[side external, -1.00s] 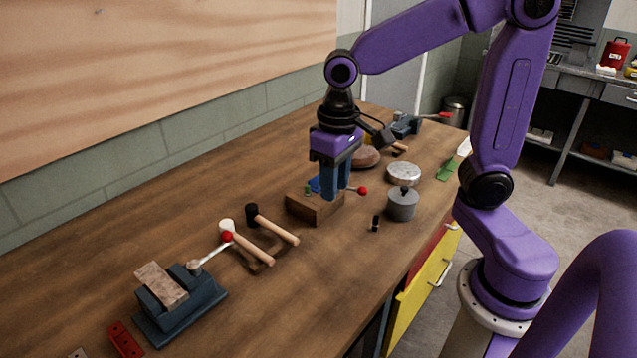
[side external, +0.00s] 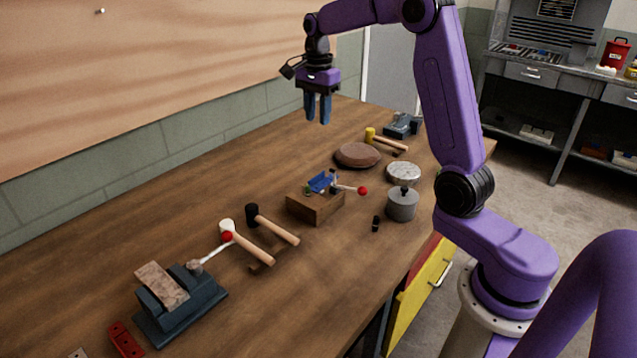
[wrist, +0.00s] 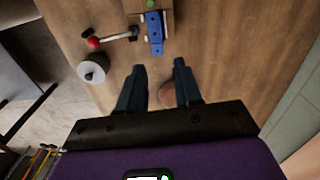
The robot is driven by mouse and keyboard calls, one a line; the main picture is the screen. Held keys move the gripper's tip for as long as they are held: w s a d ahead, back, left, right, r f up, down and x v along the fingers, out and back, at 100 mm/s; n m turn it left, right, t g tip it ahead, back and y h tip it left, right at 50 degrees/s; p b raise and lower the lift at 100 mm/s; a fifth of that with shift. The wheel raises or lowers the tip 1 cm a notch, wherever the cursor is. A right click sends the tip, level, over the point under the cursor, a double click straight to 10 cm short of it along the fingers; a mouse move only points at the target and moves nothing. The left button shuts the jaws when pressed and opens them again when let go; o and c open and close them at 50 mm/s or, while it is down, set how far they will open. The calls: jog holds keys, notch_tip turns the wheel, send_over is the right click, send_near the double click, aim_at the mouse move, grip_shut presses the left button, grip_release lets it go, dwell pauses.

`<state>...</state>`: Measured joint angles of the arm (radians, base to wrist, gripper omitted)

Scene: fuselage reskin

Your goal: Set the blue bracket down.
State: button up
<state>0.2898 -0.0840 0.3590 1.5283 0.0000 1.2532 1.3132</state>
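The blue bracket (side external: 321,182) rests on top of a brown wooden block (side external: 316,208) near the middle of the bench. It also shows in the wrist view (wrist: 154,32) at the top, on the block. My gripper (side external: 318,120) is raised well above the bench, behind the block in the side view, and apart from the bracket. In the wrist view its two fingers (wrist: 160,72) are spread with nothing between them.
A red-knobbed lever (side external: 362,190) sticks out beside the block. A grey cylinder (side external: 402,204), a round brown disc (side external: 358,155) and a yellow-headed mallet (side external: 371,135) lie around it. Mallets (side external: 272,226) and a vise (side external: 180,305) stand nearer the camera.

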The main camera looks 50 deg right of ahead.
send_over(321, 182)
jog(key=shift+m, duration=0.3)
jog(key=f, duration=1.2)
jog(key=shift+w, duration=0.3)
jog(key=shift+a+f, duration=0.2)
jog(key=shift+f, duration=1.2)
jog(key=shift+a+f, duration=0.15)
jog(key=shift+f, duration=1.2)
grip_shut()
